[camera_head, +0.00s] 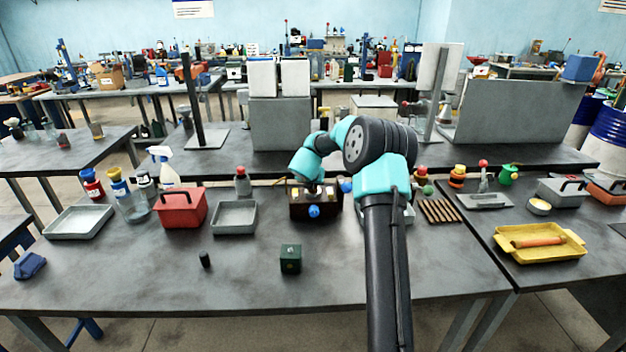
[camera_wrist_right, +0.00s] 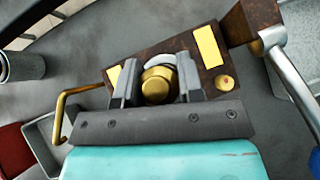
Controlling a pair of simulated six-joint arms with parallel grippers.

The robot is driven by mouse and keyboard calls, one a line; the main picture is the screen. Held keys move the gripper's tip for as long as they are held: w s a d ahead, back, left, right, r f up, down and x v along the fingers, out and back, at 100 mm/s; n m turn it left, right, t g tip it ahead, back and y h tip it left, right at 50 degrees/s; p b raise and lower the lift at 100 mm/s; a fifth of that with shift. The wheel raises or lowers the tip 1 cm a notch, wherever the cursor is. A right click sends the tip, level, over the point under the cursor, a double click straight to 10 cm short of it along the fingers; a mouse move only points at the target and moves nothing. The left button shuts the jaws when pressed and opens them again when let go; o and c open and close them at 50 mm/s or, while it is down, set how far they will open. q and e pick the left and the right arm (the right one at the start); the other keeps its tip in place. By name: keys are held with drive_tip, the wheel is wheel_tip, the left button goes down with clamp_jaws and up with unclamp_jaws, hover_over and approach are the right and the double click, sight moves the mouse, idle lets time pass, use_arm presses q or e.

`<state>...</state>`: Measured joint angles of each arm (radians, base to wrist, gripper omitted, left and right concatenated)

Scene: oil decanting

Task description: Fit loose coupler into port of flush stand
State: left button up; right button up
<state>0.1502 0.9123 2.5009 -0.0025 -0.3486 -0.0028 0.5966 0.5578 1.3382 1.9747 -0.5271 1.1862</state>
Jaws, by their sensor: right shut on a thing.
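My right gripper (camera_wrist_right: 157,75) is shut on a round brass piece (camera_wrist_right: 158,86) at a dark brown box with yellow labels (camera_wrist_right: 207,47). I cannot tell whether the piece is fixed to the box or loose. In the head view the gripper reaches down onto the brown box (camera_head: 327,207), and my arm hides part of it. A small dark green cylinder (camera_head: 205,260) stands on the front table. A dark green block (camera_head: 291,262) stands to its right. I cannot tell which of these are the coupler and the flush stand. My left gripper is not in view.
A grey tray (camera_head: 235,217), a red lidded box (camera_head: 180,221) and bottles (camera_head: 131,205) stand left of the brown box. Wooden strips (camera_head: 438,211) and a yellow tray (camera_head: 540,255) are at right. The table front (camera_head: 150,285) is mostly clear.

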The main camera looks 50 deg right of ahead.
drive_tip(key=shift+f, duration=0.8)
drive_tip(key=o, duration=1)
drive_tip(key=shift+f, duration=0.1)
drive_tip(key=shift+o, duration=0.4)
drive_tip(key=shift+s, duration=0.1)
drive_tip(key=shift+s+a+r, duration=0.2)
drive_tip(key=shift+a+r, duration=0.05)
drive_tip(key=shift+r, duration=0.05)
drive_tip(key=v, duration=1.6)
drive_tip(key=shift+a+r, duration=0.2)
drive_tip(key=shift+r, duration=0.2)
drive_tip(key=shift+w+d+f, duration=0.1)
